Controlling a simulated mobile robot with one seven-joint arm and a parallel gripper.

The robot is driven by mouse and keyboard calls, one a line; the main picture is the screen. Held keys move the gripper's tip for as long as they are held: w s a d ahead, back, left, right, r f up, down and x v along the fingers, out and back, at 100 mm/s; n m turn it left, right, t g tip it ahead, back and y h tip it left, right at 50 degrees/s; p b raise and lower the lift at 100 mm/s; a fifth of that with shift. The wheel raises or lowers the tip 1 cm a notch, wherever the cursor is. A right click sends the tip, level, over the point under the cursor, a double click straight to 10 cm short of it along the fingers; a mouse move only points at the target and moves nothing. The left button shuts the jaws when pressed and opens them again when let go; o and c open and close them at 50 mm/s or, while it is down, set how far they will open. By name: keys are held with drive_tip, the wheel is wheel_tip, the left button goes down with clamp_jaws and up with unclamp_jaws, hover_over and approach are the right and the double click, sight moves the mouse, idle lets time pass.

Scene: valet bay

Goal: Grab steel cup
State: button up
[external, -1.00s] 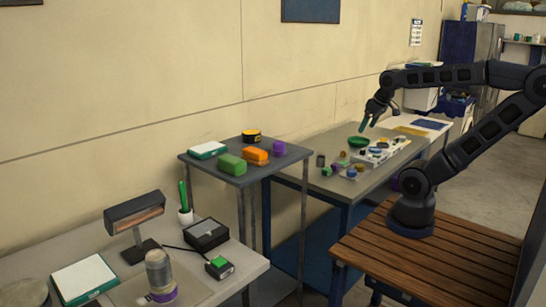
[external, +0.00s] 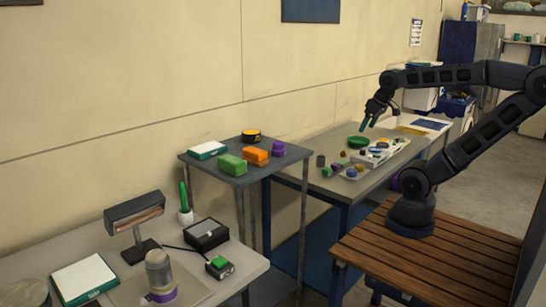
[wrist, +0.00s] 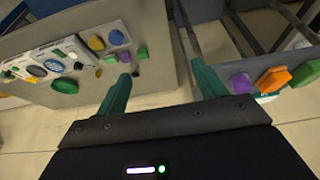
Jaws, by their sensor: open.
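A small dark grey cylinder (external: 320,160), possibly the steel cup, stands at the near left end of the grey worktable (external: 318,182) in the external view. It is too small there to be sure what it is. In the wrist view I cannot clearly pick out a steel cup among the small items on the table. My gripper (external: 368,124) is above the worktable, up and to the right of the cylinder in the picture. In the wrist view its two green fingers (wrist: 163,76) are spread apart with nothing between them.
A green bowl (external: 358,142) and several small coloured items crowd the worktable. A separate dark stand (external: 238,178) holds a green block (external: 232,165), an orange block (external: 256,155) and a purple item (external: 278,148). A desk with a lamp (external: 133,212) is at the lower left.

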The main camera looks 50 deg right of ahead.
drive_tip(key=shift+w, duration=0.1)
drive_tip(key=m+g, duration=0.5)
drive_tip(key=m, duration=1)
hover_over(321, 157)
drive_tip(key=f, duration=1.3)
drive_tip(key=d+f, duration=0.1)
drive_tip(key=f, duration=0.5)
drive_tip(key=shift+w+f, duration=0.2)
drive_tip(key=shift+f, duration=0.15)
drive_tip(key=shift+w+d+f, duration=0.1)
drive_tip(key=shift+w+f, duration=0.05)
drive_tip(key=shift+f, duration=0.4)
wheel_tip(321, 157, down, 4)
drive_tip(key=shift+f, duration=0.15)
drive_tip(key=shift+s+a+f, duration=0.1)
drive_tip(key=shift+a+f, duration=0.05)
drive_tip(key=shift+f, duration=1.35)
drive_tip(key=shift+s+a+f, duration=0.1)
drive_tip(key=shift+a+f, duration=0.05)
drive_tip(key=shift+f, duration=1.35)
